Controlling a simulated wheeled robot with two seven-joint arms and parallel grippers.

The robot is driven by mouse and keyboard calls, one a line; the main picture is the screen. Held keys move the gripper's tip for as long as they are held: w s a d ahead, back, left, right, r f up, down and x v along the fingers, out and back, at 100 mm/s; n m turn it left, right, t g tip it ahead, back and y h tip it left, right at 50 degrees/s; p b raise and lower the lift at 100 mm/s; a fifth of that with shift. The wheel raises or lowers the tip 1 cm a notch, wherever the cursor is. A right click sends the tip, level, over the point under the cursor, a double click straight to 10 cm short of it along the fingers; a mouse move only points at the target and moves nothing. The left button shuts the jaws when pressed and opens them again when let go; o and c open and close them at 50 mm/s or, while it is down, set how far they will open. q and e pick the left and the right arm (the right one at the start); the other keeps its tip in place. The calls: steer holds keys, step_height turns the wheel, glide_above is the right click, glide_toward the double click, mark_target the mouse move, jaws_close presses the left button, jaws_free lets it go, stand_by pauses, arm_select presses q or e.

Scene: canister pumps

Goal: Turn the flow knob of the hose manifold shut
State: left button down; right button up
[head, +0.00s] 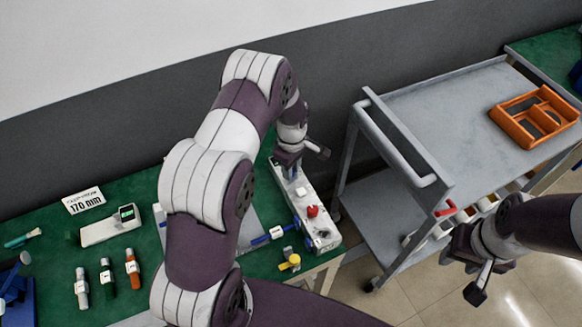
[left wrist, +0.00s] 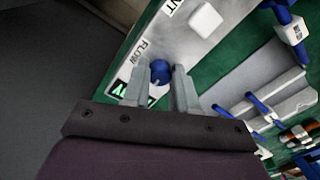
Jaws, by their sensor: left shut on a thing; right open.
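The hose manifold (head: 303,200) is a long white block on the green bench, with a red knob on its near half. In the left wrist view its flow knob (left wrist: 160,71) is small, round and blue, beside a FLOW label (left wrist: 143,51). My left gripper (head: 287,162) is over the far end of the manifold. In the left wrist view my left gripper (left wrist: 160,76) has its two fingers on either side of the blue knob, shut on it. The fingers hide part of the green-marked scale by the knob. My right gripper (head: 469,280) is open and empty, off the bench at the right.
A grey cart (head: 420,110) with an orange tray (head: 535,117) stands right of the bench. Blue and yellow fittings (head: 289,260) lie beside the manifold. Several small bottles (head: 107,278) and a white device (head: 112,227) are at the left. My left arm hides the bench's middle.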

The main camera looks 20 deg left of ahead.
stand_by(0.4)
arm_select(q)
steer(key=c, duration=0.9)
jaws_free()
step_height(320, 180, up, 13)
steer(key=shift+w+f+b, duration=0.1)
steer(key=shift+f+b, duration=0.05)
steer(key=shift+b, duration=0.7)
steer(key=s+d+r+m, duration=0.1)
steer(key=s+m, duration=0.4)
steer(key=s, duration=0.1)
steer(key=s+d+r+m+t, duration=0.1)
steer(key=s+d+m, duration=0.1)
steer(key=s+m, duration=0.3)
steer(key=s+d+r+m, duration=0.1)
steer(key=s+m, duration=0.4)
steer(key=s, duration=0.2)
steer(key=shift+s+d+t, duration=0.25)
steer(key=shift+t, duration=0.05)
